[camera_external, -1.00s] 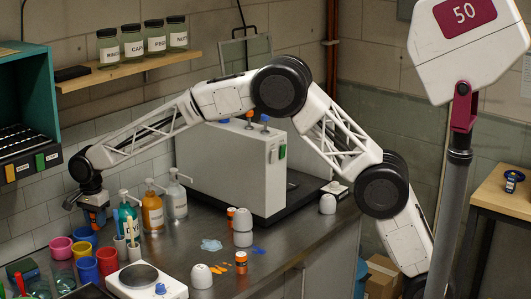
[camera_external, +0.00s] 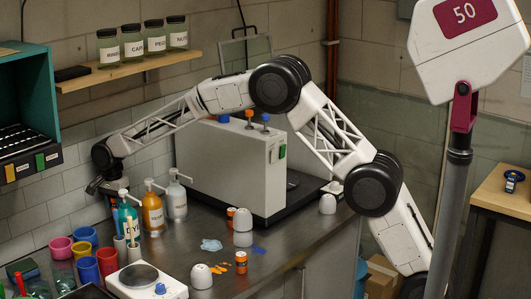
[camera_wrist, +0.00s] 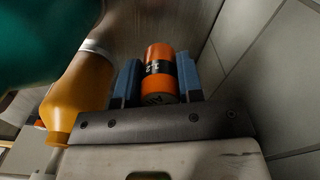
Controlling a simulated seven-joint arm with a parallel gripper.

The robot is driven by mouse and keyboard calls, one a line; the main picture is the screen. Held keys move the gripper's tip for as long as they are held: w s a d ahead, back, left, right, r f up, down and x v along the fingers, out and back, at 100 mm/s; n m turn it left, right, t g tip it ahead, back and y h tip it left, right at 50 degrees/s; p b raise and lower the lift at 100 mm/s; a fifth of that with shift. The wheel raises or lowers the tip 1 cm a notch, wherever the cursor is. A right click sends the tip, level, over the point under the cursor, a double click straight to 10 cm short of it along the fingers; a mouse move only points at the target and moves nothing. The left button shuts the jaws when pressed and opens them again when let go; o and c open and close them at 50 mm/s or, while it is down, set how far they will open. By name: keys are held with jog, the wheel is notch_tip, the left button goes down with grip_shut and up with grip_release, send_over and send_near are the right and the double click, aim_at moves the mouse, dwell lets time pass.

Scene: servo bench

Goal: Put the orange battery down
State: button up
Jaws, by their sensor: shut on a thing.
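My gripper (camera_external: 107,192) is at the back left of the bench, by the tiled wall and behind the pump bottles. In the wrist view its two blue fingers (camera_wrist: 159,85) are shut on the sides of the orange battery (camera_wrist: 160,58), which has a black band with pale print. The battery's far end points away from the wrist.
A teal pump bottle (camera_external: 128,218), an amber one (camera_external: 153,213) and a clear one (camera_external: 177,201) stand close beside my gripper. Coloured cups (camera_external: 88,270) stand at the front left.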

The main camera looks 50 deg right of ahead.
jog(key=shift+f, duration=0.15)
jog(key=shift+f, duration=2.25)
jog(key=shift+f, duration=0.1)
jog(key=o, duration=1)
jog(key=shift+o, duration=0.2)
notch_tip(320, 180, up, 12)
jog(key=shift+r, duration=0.1)
jog(key=shift+r, duration=0.1)
